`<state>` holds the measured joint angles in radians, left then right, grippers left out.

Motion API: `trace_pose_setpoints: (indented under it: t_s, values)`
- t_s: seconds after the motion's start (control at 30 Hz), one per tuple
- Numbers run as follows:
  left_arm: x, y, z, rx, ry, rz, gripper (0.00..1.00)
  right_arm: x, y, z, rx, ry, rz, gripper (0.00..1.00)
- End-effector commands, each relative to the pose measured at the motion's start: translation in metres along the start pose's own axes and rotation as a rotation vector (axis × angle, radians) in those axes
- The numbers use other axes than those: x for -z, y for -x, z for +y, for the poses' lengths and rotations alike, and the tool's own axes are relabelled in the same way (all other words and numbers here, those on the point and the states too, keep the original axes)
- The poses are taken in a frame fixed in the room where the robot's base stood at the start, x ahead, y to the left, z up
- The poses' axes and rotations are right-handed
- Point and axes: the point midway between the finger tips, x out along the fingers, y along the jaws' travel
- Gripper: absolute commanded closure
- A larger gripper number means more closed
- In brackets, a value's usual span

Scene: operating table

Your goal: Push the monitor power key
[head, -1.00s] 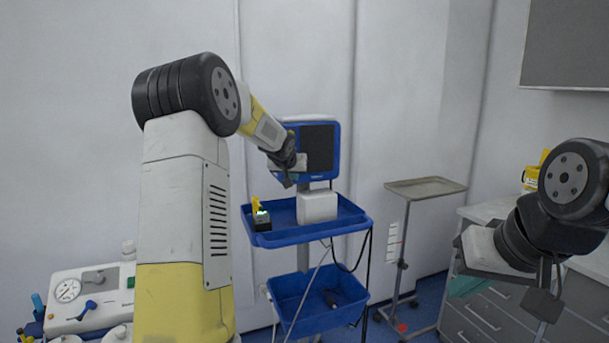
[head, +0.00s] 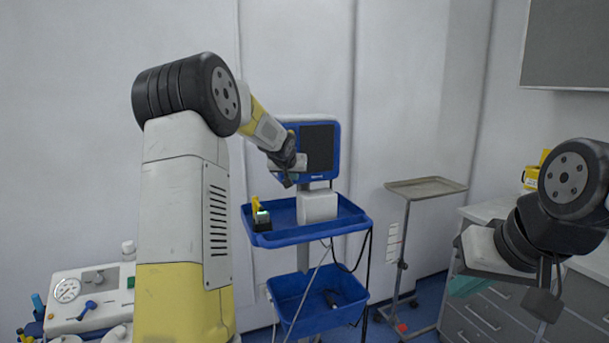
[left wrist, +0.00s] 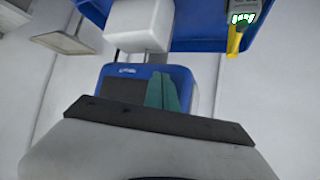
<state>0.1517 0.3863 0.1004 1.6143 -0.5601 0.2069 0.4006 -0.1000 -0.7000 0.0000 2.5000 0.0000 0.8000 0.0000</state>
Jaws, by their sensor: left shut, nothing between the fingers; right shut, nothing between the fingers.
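The monitor (head: 318,148) has a blue frame and a dark screen and stands upright on the blue cart behind a white box. In the left wrist view the monitor (left wrist: 122,90) appears upside down, with its lower edge and a small light logo showing. My left gripper (head: 287,180) is in front of the monitor's left lower side. In the left wrist view its teal fingers (left wrist: 162,92) are shut and empty, overlapping the blue frame; I cannot tell if they touch it. The power key cannot be made out. My right gripper (head: 466,286) is at the right, teal fingers shut and empty.
The cart's blue upper tray (head: 285,238) holds a white box (head: 317,206) and a yellow-handled device (head: 260,214). A blue basket (head: 318,305) hangs below. A metal stand (head: 425,187) and grey drawers (head: 485,322) are right; white equipment (head: 75,300) is left.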

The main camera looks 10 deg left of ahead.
Motion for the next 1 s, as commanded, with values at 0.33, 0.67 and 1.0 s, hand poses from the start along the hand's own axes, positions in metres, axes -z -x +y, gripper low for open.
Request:
trace_pose_setpoints:
  t_s: [0.33,0.67,1.0]
  values:
    - [0.0000,0.0000,0.0000,0.000,0.000,0.000,1.00,0.0000,0.0000,0.0000,0.000,0.000,0.000,1.00]
    - [0.0036,-0.0052,-0.0044,0.001,0.001,0.000,1.00,0.0000,0.0000,0.0000,0.000,0.000,0.000,1.00]
    - [0.0048,-0.0061,-0.0046,0.000,0.000,0.000,1.00,0.0000,0.0000,0.0000,0.000,0.000,0.000,1.00]
